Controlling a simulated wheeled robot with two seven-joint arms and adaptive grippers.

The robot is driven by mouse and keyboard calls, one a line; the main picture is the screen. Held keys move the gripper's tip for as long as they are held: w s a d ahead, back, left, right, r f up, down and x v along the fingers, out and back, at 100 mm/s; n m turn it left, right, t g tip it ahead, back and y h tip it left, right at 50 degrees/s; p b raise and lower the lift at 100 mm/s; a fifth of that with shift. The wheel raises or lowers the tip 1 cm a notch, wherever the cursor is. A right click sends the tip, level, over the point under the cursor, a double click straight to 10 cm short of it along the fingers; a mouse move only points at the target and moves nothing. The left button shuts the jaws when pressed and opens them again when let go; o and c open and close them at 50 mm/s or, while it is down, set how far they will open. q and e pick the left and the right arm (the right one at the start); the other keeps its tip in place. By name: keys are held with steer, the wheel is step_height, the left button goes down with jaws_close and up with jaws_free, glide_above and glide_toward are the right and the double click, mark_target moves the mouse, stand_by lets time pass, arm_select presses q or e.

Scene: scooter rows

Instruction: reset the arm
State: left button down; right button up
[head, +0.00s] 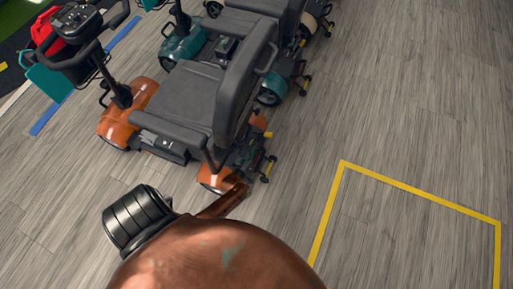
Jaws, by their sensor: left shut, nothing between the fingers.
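My left arm comes in at the bottom of the head view as a large rounded copper-brown link with a greenish worn patch and a black ribbed joint. My left gripper (232,197) shows only in part beyond that link, as a narrow brown shape close to the rear wheel of an orange scooter (180,100) in the picture. It is shut and holds nothing. I cannot tell whether it touches the scooter. My right gripper is not in view.
A red item (45,30) and a teal basket (48,82) are at the upper left. A yellow floor outline (420,190) marks an empty area at right. The grey plank floor there is clear.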

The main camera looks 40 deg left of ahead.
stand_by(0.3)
